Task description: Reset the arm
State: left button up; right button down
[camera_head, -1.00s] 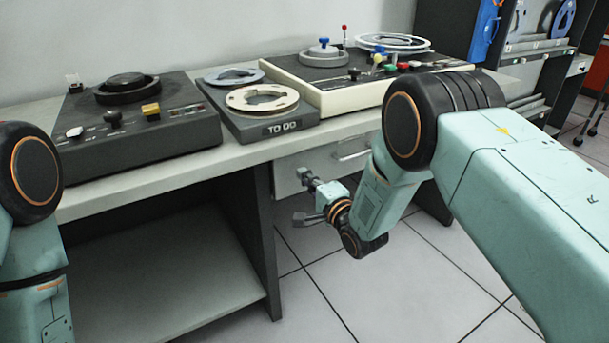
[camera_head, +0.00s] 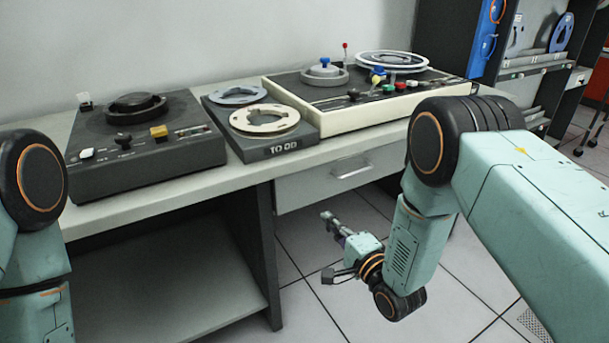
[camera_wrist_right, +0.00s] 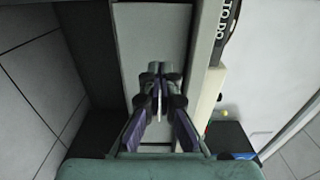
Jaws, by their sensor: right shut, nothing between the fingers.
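My right arm (camera_head: 425,235) comes in from the right in the head view and hangs bent in front of the desk. My right gripper (camera_head: 328,217) is below the desktop level, in front of the drawer side, over the floor. In the right wrist view, the right gripper's fingertips (camera_wrist_right: 160,70) are together, with nothing between them. My left arm (camera_head: 32,220) shows at the left edge of the head view; its gripper is out of view.
The desk (camera_head: 235,178) bears a dark machine (camera_head: 150,165), a "TO DO" tray (camera_head: 265,148) with reels, and a cream-edged console (camera_head: 370,110). A drawer (camera_head: 310,185) is under the desktop. The tiled floor (camera_head: 370,325) is open in front. A dark rack (camera_head: 560,60) stands at back right.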

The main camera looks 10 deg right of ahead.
jog(key=s+d+f+n+g+h, duration=0.2)
jog(key=s+f+n+g, duration=0.3)
jog(key=s+f, duration=0.3)
jog(key=s+d+f+n+g+h, duration=0.3)
jog(key=s+f+n+g, duration=0.15)
jog(key=s+f, duration=0.35)
jog(key=s+r+n+g+p, duration=0.1)
jog(key=s+g, duration=0.1)
jog(key=s, duration=0.6)
jog(key=s+d+r+n+g+p, duration=0.1)
jog(key=s+g, duration=0.2)
jog(key=s, duration=0.5)
jog(key=s+d+r+n+g+h+p, duration=0.1)
jog(key=s+n+g, duration=0.1)
jog(key=s, duration=0.7)
jog(key=shift+w+g, duration=0.1)
jog(key=shift+g, duration=0.15)
